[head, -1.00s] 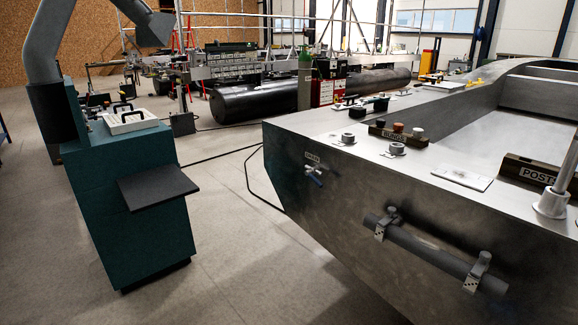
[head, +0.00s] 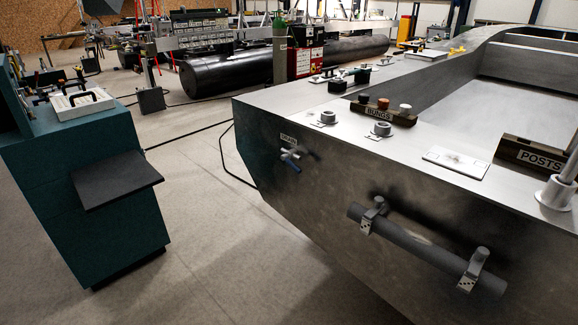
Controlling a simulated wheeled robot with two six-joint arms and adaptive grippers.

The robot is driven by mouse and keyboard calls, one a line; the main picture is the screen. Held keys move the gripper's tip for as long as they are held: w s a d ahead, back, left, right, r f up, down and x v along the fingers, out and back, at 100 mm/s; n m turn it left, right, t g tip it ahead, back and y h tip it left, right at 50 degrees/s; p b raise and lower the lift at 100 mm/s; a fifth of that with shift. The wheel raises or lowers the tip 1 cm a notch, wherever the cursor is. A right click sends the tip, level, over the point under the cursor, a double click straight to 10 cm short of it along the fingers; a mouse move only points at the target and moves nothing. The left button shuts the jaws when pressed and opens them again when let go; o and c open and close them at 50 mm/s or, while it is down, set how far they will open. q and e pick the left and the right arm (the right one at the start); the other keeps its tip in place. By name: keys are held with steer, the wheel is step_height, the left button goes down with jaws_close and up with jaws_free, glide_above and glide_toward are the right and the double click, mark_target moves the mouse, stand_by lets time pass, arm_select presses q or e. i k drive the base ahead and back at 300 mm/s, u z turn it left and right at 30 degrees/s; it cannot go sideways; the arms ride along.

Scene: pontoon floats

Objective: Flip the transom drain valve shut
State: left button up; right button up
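Neither of my grippers shows in the head view.
A teal cabinet (head: 100,220) with a dark side shelf (head: 115,180) stands at left. A grey tube in brackets (head: 415,245) juts from the transom at right. BUNGS (head: 380,115) and POSTS (head: 540,158) blocks sit on top.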

mark_target(284, 157)
steer(key=u, duration=0.4)
steer(key=i, duration=1.25)
steer(key=z, duration=0.25)
